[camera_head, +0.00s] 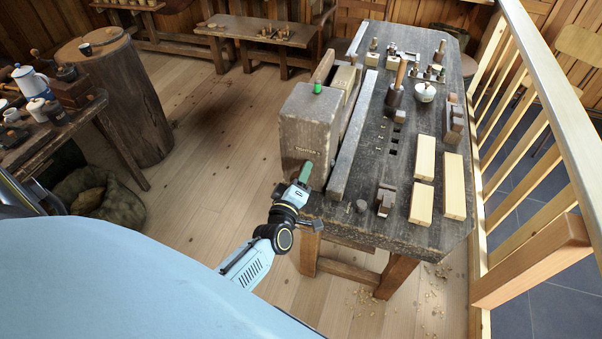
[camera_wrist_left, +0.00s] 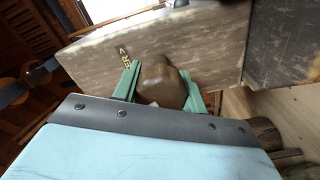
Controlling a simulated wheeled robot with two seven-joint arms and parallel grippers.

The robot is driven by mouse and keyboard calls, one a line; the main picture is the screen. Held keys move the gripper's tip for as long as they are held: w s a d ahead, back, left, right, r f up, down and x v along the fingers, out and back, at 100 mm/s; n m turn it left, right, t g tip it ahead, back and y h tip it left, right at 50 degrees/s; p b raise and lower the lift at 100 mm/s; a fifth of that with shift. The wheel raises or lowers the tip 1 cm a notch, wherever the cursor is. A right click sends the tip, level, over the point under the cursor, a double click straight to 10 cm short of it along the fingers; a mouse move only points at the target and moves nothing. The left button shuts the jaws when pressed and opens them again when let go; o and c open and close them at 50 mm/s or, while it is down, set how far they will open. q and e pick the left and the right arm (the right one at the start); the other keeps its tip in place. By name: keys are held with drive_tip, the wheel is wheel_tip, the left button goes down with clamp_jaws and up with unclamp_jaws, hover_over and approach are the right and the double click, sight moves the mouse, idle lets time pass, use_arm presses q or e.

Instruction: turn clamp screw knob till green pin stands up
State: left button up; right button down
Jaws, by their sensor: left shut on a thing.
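The clamp (camera_head: 309,120) is a big worn wooden block with lettering on its front, at the near left end of the workbench. A short green pin (camera_head: 317,87) shows on top of it and looks upright. My left gripper (camera_head: 306,172) is at the low front of the clamp. In the left wrist view, its green fingers stand on both sides of a rounded brown knob (camera_wrist_left: 159,83) and are shut on it, just in front of the lettered face (camera_wrist_left: 110,60). In the head view the gripper hides the knob. My right gripper is in neither view.
The workbench (camera_head: 345,222) holds pale wooden blocks (camera_head: 424,158), a dark mallet (camera_head: 395,94) and a white bowl (camera_head: 424,92). A wooden railing (camera_head: 560,80) runs along the right. The plank floor (camera_head: 215,165) left of the clamp is clear.

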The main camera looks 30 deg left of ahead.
use_arm(q)
drive_tip(key=shift+s+d+f, duration=0.1)
drive_tip(key=shift+s+f, duration=0.1)
drive_tip(key=shift+f, duration=0.15)
drive_tip(key=o, duration=0.8)
drive_tip(key=shift+s, duration=0.1)
drive_tip(key=shift+o, duration=0.9)
drive_tip(key=shift+r, duration=0.2)
drive_tip(key=v, duration=1.3)
drive_tip(key=shift+s, duration=0.15)
